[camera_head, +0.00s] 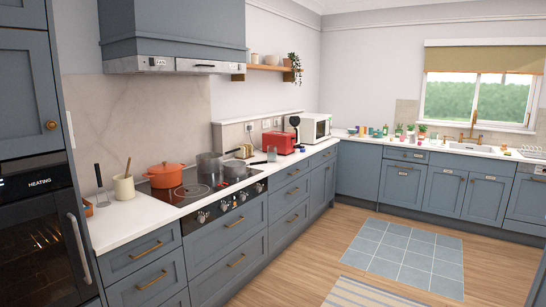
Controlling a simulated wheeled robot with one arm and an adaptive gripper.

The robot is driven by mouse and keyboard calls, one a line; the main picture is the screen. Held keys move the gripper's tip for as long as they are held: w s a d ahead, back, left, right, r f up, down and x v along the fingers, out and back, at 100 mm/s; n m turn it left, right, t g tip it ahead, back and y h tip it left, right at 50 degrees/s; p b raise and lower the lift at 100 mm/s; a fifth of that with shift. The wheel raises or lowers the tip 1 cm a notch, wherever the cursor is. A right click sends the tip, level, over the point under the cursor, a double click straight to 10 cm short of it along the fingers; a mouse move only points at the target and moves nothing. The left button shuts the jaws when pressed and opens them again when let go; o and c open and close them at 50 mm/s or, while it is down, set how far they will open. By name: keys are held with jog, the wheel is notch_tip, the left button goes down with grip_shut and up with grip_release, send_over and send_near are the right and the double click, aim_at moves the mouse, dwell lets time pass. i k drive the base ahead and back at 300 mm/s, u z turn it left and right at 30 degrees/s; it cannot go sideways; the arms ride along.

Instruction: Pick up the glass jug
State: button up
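A small greyish, see-through vessel (272,153) stands on the white counter, just left of the red toaster and right of the hob. It may be the glass jug, but it is too small for me to be sure. It looks upright, with nothing directly in front of it on the counter. My gripper is not in view.
The red toaster (279,142), a white microwave (313,127), grey pots (209,163) and an orange pot (166,175) stand along the left counter (128,215). The oven (38,230) reads HEATING. A tiled mat (405,255) lies on open wooden floor.

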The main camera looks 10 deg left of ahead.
aim_at(271, 149)
jog(key=z, duration=0.4)
jog(key=k, duration=0.5)
jog(key=z, duration=0.6)
jog(key=i, duration=3.3)
jog(key=u, duration=0.35)
jog(key=i, duration=1.8)
jog(key=u, duration=0.35)
jog(key=i, duration=1.7)
jog(key=u, duration=1.15)
jog(key=i, duration=0.95)
jog(key=u, duration=1.1)
